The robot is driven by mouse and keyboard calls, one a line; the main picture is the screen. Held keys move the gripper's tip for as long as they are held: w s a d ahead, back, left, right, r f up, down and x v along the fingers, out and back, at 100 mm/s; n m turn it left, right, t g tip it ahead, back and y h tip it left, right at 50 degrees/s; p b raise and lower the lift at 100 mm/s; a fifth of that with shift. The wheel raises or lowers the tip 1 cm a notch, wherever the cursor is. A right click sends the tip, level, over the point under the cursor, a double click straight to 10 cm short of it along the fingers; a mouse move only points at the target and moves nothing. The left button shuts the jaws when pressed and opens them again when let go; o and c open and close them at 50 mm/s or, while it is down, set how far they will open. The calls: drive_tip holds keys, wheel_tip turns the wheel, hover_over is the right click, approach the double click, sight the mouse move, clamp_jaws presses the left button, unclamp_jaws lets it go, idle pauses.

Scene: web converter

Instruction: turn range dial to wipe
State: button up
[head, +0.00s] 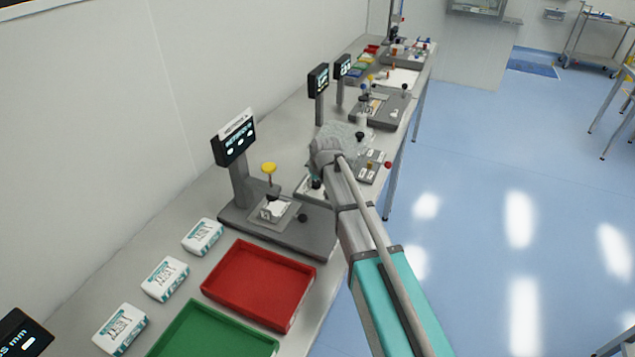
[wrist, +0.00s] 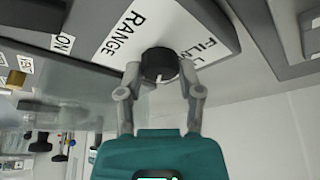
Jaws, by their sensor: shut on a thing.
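The range dial (wrist: 158,62) is a round black knob with a white pointer mark, on a white label plate (wrist: 118,52) in the wrist view. "RANGE" is printed to its left and "FILM" to its upper right. More lettering is partly hidden by the knob, and I cannot read "wipe". My gripper (wrist: 161,70) is shut on the dial, one finger on each side. The white mark faces toward my gripper's palm. In the head view my gripper (head: 316,178) is at the station beyond the nearest press, and my arm hides most of the dial.
A grey press (head: 285,232) with a yellow knob (head: 268,168) and a screen (head: 234,140) stands nearer. A red tray (head: 259,284), a green tray (head: 215,332) and white packs (head: 165,279) are in front. More stations line the bench behind.

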clamp_jaws()
drive_tip(key=shift+m, duration=0.4)
drive_tip(key=o, duration=0.9)
unclamp_jaws()
drive_tip(key=shift+a, duration=0.1)
drive_tip(key=shift+o, duration=0.2)
drive_tip(key=shift+r, duration=0.1)
